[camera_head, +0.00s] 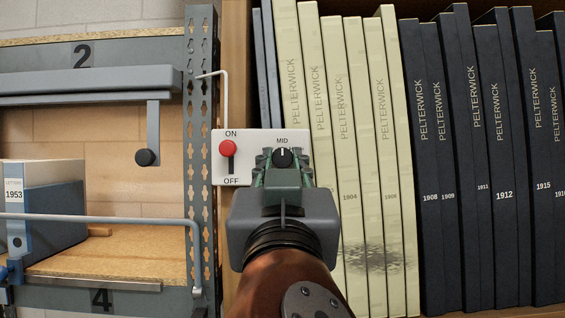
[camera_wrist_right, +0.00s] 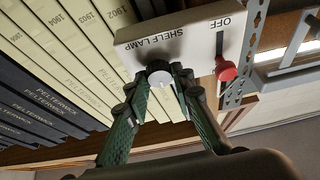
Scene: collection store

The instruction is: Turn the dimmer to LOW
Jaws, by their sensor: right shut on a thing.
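The dimmer is a dark round knob (camera_head: 283,157) with a white pointer line, on a white switch box (camera_head: 240,139). The line points up at the word MID; LOW cannot be read in either view. My right gripper (camera_head: 283,160) has its green-padded fingers on both sides of the knob and is shut on it. In the right wrist view the fingertips (camera_wrist_right: 156,80) hold the dark knob (camera_wrist_right: 158,68) from both sides, and the box (camera_wrist_right: 175,40) reads SHELF LAMP. My left gripper is not in view.
A red-tipped lever (camera_head: 228,148) stands at ON, just left of the knob. Cream volumes (camera_head: 345,110) stand close behind and right of the box, dark volumes (camera_head: 485,150) further right.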

